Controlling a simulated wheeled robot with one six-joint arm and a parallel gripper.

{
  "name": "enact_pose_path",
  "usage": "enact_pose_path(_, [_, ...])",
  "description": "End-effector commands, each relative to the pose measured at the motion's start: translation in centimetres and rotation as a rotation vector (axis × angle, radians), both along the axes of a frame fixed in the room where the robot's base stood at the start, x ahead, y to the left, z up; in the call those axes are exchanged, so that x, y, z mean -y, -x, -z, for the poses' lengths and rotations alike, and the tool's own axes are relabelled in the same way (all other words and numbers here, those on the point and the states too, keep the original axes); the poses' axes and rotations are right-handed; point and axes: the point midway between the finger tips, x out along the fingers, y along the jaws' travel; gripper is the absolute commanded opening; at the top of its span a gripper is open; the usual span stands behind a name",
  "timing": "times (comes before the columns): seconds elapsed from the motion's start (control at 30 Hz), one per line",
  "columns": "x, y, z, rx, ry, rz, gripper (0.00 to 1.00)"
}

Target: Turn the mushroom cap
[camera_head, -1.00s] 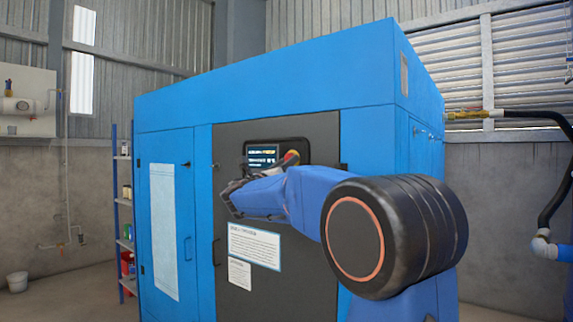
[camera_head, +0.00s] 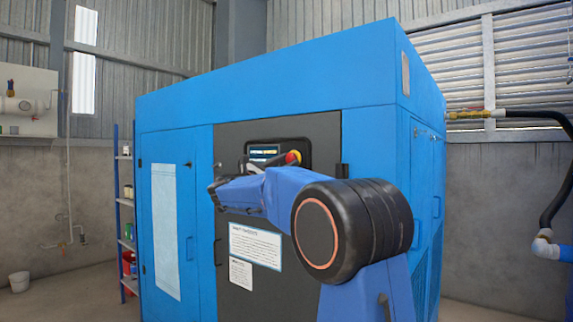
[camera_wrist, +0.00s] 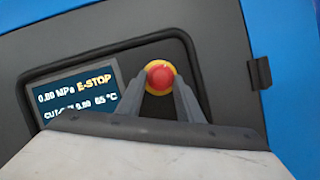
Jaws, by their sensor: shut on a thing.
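The mushroom cap (camera_wrist: 162,77) is red and round on a yellow ring, set in the dark control panel. In the wrist view my gripper (camera_wrist: 159,70) has one finger on each side of it, shut on the cap. In the head view the cap (camera_head: 292,157) shows as a small red and yellow spot beside the display, above my forearm. My gripper's fingers are small and dark there, so the contact is hard to see. The display (camera_wrist: 73,97) left of the cap reads E-STOP, 0.00 MPa and 65 °C.
The panel sits in the dark door of a large blue cabinet (camera_head: 300,85). A small black latch (camera_wrist: 260,73) is to the right of the cap. White labels (camera_head: 255,246) are below my forearm. A shelf (camera_head: 124,205) stands to the left.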

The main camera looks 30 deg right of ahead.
Motion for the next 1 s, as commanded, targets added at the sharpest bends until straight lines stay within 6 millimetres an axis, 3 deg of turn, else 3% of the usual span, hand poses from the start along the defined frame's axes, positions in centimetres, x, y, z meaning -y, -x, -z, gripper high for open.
enact_pose_path(0.4, [-0.06, -0.26, -0.06, 0.169, -0.061, 0.000, 0.11])
enact_pose_path(0.93, [-0.04, -0.24, -0.08, 0.191, -0.069, 0.000, 0.11])
enact_pose_path(0.97, [-0.04, -0.24, -0.08, 0.191, -0.069, 0.000, 0.40])
enact_pose_path(1.0, [-0.03, -0.24, -0.08, 0.191, -0.069, 0.000, 0.50])
